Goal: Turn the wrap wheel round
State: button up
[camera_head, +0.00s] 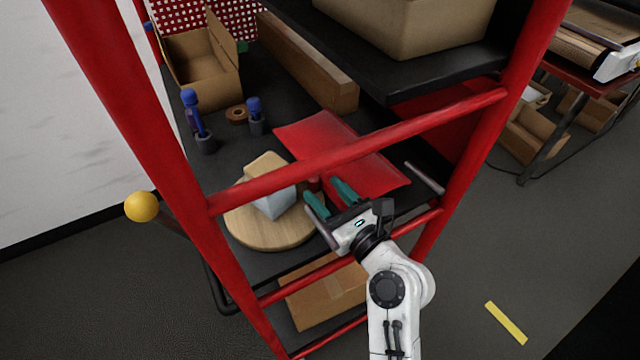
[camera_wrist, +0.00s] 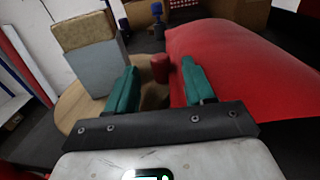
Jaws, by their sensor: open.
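The wrap wheel (camera_head: 240,226) is a round, pale wooden disc lying flat on the dark shelf, and its edge also shows in the wrist view (camera_wrist: 70,108). A grey-blue block with a tan top (camera_head: 273,203) stands on it. A small red knob (camera_head: 314,184) stands up at the wheel's right side. My gripper (camera_head: 327,190) has teal fingers, open and empty, reaching in low from the front right. In the wrist view the red knob (camera_wrist: 160,66) appears between the fingertips, just beyond them. I cannot tell whether the fingers touch it.
A red sheet or cushion (camera_head: 345,150) lies close to the right of the wheel. Red rack bars (camera_head: 360,148) cross in front of the shelf. Blue-topped tools (camera_head: 254,112), a tape roll (camera_head: 237,114) and an open carton (camera_head: 203,80) stand behind. A yellow ball (camera_head: 142,206) sticks out left.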

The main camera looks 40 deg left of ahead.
jog(key=shift+x, duration=1.3)
jog(key=shift+c, duration=0.2)
grip_shut()
